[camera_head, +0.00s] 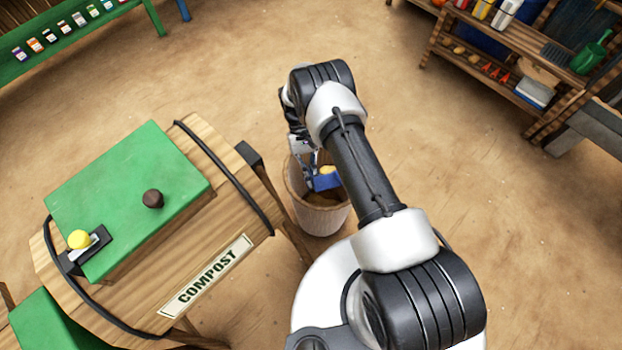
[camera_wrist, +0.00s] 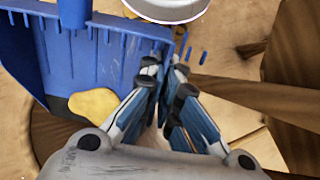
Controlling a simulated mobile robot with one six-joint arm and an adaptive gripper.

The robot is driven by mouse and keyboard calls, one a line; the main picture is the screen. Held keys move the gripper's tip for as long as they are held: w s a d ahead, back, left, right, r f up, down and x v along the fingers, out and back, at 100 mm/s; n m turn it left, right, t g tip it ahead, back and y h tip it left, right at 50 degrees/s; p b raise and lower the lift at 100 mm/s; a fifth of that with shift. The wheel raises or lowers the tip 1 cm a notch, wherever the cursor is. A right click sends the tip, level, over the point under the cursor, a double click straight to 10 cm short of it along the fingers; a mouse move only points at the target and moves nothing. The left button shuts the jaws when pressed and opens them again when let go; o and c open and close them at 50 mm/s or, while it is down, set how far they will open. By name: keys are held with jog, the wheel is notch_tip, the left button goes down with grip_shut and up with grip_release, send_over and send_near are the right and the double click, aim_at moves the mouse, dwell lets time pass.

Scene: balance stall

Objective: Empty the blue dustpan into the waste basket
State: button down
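The blue dustpan (camera_head: 327,183) is above the mouth of the brown waste basket (camera_head: 322,220) in the head view. It fills the upper left of the wrist view (camera_wrist: 95,60). A yellow lump (camera_wrist: 93,105) lies against the pan in the wrist view and also shows in the head view (camera_head: 327,170). My gripper (camera_wrist: 166,68) has its fingers close together with the pan's right side edge between the tips, so it appears shut on the pan. The basket's inside is mostly hidden by the pan and my arm.
A wooden compost barrel (camera_head: 222,215) with a green lid (camera_head: 125,195) stands just left of the basket. A green bench (camera_head: 95,45) is at upper left, and wooden shelves (camera_head: 500,85) are at upper right. The dirt floor (camera_head: 470,190) right of my arm is clear.

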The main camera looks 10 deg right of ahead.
jog(key=shift+s+f+b, duration=0.15)
jog(key=shift+f+b, duration=0.7)
jog(key=shift+f, duration=0.05)
jog(key=shift+f+p, duration=0.2)
jog(key=shift+p, duration=0.1)
notch_tip(320, 180, up, 3)
jog(key=shift+f+p, duration=0.1)
jog(key=shift+p, duration=0.4)
notch_tip(320, 180, down, 3)
jog(key=shift+r+b, duration=0.1)
jog(key=shift+b, duration=0.6)
jog(key=shift+w+r+p, duration=0.15)
jog(key=shift+w+p, duration=0.05)
jog(key=shift+p, duration=0.1)
notch_tip(320, 180, up, 2)
jog(key=shift+r+p, duration=0.15)
jog(key=shift+p, duration=0.25)
jog(key=shift+s, duration=0.1)
notch_tip(320, 180, down, 3)
jog(key=shift+r+b, duration=0.1)
jog(key=shift+b, duration=0.55)
